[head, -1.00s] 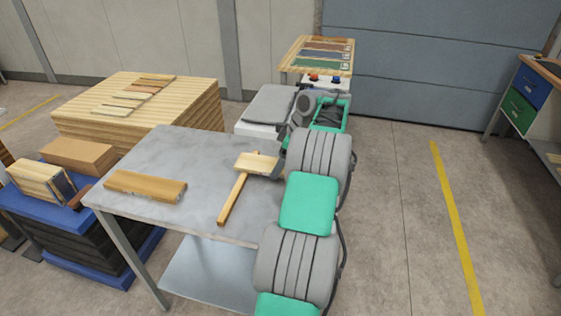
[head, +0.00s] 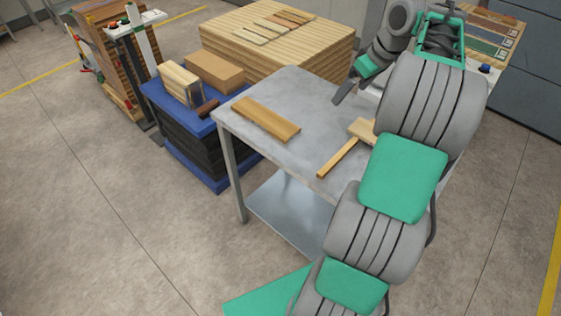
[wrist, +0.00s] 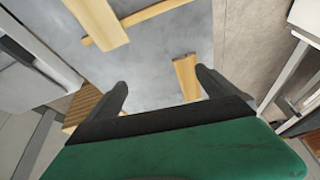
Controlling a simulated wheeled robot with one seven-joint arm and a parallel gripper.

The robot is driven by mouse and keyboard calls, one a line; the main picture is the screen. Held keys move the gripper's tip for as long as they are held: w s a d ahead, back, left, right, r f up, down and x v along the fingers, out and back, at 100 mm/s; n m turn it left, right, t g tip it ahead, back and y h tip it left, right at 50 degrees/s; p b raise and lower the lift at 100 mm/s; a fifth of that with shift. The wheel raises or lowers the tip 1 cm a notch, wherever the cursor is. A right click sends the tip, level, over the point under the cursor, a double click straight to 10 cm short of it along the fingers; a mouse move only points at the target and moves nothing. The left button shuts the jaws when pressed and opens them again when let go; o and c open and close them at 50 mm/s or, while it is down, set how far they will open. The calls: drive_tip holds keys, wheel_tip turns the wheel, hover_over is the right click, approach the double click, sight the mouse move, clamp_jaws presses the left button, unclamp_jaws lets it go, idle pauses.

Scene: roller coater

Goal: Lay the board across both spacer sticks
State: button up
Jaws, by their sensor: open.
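A flat wooden board (head: 265,120) lies on the grey metal table (head: 285,92), toward its left side. A board-like piece (wrist: 187,75) shows between my fingers in the wrist view, apparently below them. I cannot tell for certain which pieces are the spacer sticks.
A stack of wide boards (head: 330,50) with several thin strips (head: 268,28) on top stands behind the table. The front floor is clear.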

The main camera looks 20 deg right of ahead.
drive_tip(key=s+a+r+m, duration=0.1)
drive_tip(key=a, duration=1.1)
drive_tip(key=s+a+r+m, duration=0.1)
drive_tip(key=s+a, duration=0.1)
drive_tip(key=a, duration=1)
drive_tip(key=s+a+f, duration=0.2)
drive_tip(key=s+a, duration=0.2)
drive_tip(key=s, duration=0.1)
drive_tip(key=s+a+f+m+h, duration=0.1)
drive_tip(key=s+a+f, duration=0.2)
drive_tip(key=s, duration=0.3)
drive_tip(key=shift+s+a+f+h, duration=0.15)
drive_tip(key=shift+a+f+h, duration=0.15)
drive_tip(key=shift+a, duration=0.35)
